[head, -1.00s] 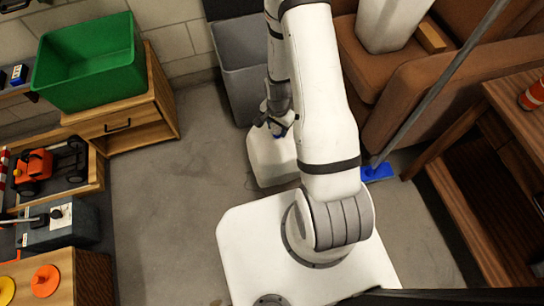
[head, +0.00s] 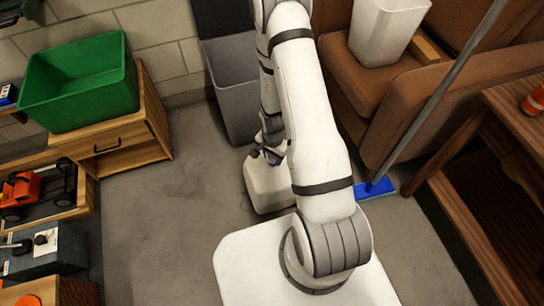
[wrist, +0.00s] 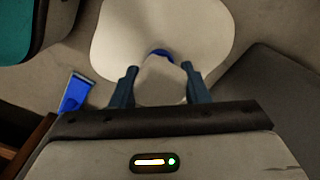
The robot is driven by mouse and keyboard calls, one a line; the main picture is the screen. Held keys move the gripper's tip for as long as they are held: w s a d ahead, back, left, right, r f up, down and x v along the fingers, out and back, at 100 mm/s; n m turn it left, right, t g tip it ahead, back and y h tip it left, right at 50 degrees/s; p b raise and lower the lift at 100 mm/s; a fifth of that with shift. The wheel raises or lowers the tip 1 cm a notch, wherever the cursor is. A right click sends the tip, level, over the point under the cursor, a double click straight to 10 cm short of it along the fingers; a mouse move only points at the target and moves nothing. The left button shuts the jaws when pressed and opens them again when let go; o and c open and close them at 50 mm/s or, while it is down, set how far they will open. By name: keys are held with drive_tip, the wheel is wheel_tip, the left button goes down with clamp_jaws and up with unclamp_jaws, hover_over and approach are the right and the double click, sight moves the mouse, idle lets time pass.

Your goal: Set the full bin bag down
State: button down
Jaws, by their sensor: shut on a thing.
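The full bin bag (head: 266,187) is a white, rounded block low over the grey floor, just in front of my white base. I cannot tell whether its underside touches the floor. My gripper (head: 271,153) is at the top of the bag and partly hidden behind my arm. In the wrist view the bag (wrist: 125,30) spreads out beyond the fingers. My gripper (wrist: 160,85) is shut on its pale neck, with a blue tie at the neck's far side.
A grey bin (head: 232,95) stands just behind the bag. A blue mop head (head: 375,189) lies to the right, by a brown armchair (head: 345,85) holding a white bin (head: 385,30). A green crate (head: 80,85) sits on a wooden cabinet at left. Floor left of the bag is clear.

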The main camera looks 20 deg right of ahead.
drive_tip(key=shift+f, duration=0.1)
drive_tip(key=c, duration=0.8)
unclamp_jaws()
wheel_tip(320, 180, up, 30)
drive_tip(key=s+a+n+p, duration=0.2)
drive_tip(key=n+p, duration=0.3)
drive_tip(key=p, duration=0.1)
drive_tip(key=s+r+n, duration=0.2)
drive_tip(key=s+r, duration=0.2)
drive_tip(key=s+a+r+n, duration=0.1)
drive_tip(key=s+r+n, duration=0.1)
drive_tip(key=s+r, duration=0.2)
drive_tip(key=s+r+n+t, duration=0.1)
drive_tip(key=s+r, duration=0.2)
drive_tip(key=r, duration=0.3)
drive_tip(key=shift+s+a+r+n, duration=0.15)
drive_tip(key=shift+s+r+n, duration=0.05)
drive_tip(key=shift+s+n, duration=0.2)
